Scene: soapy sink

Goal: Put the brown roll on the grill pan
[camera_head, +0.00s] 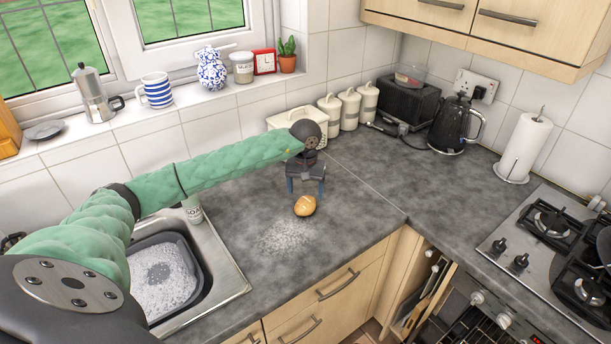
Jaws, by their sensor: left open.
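The brown roll (305,207) lies on the grey worktop, right of the sink. My left gripper (305,190) points down just above and behind the roll, its two blue fingers apart and empty. Whether the fingers touch the roll I cannot tell. I cannot clearly make out the grill pan; a dark shape (604,246) at the right edge, over the hob, is cut off and may be part of it. My right gripper is out of view.
Left of the roll is a sink (238,283) with a foamy grey bowl (196,246). White powder or suds (283,237) lie in front of the roll. A kettle (457,125), paper roll (525,145) and gas hob (530,240) are right.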

